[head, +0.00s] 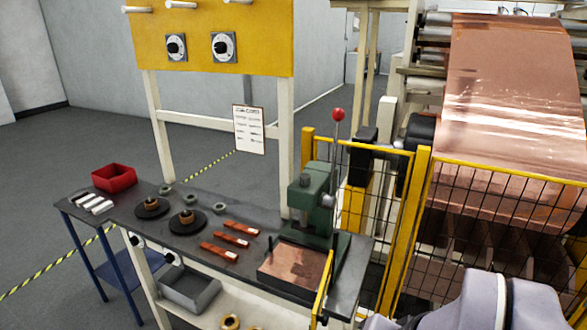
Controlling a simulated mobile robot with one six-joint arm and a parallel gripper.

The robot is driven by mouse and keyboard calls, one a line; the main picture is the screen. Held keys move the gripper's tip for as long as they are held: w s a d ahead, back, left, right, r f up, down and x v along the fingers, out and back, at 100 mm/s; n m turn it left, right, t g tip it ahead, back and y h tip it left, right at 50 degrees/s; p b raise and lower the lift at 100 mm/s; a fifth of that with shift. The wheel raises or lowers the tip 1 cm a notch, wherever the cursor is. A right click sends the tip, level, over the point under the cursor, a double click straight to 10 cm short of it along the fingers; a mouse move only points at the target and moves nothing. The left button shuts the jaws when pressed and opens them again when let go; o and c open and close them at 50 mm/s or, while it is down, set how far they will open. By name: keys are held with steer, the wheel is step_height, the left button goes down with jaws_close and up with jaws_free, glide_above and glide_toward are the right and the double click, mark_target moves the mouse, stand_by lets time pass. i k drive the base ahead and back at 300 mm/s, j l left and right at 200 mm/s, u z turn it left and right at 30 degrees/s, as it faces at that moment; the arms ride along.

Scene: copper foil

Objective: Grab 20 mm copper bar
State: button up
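Three short copper-coloured bars lie side by side on the dark workbench (190,236): a back bar (243,227), a middle bar (231,239) and a front bar (219,252). They lie flat, apart from each other. I cannot tell from their size or any marking which one is 20 mm. My gripper is not in view; only pale grey links of my arm show at the bottom right, in front of the bench's right end and the fence.
Right of the bars stands a green press (312,205) with a red-knobbed lever and a copper sheet (297,268) before it. Left are round black bases (187,221) and a red bin (114,177). A yellow mesh fence (470,240) guards the copper foil roll (510,100).

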mark_target(224, 237)
steer(key=i+l+u, duration=0.1)
steer(key=l+u, duration=0.25)
steer(key=i+l+u, duration=0.1)
steer(key=l+u, duration=0.2)
steer(key=i+j, duration=0.1)
steer(key=j, duration=0.25)
steer(key=i+j, duration=0.1)
steer(key=j, duration=0.2)
steer(key=i+j, duration=0.1)
steer(key=j, duration=0.25)
steer(key=i+j+z, duration=1.2)
steer(key=j+z, duration=0.25)
steer(key=j, duration=0.15)
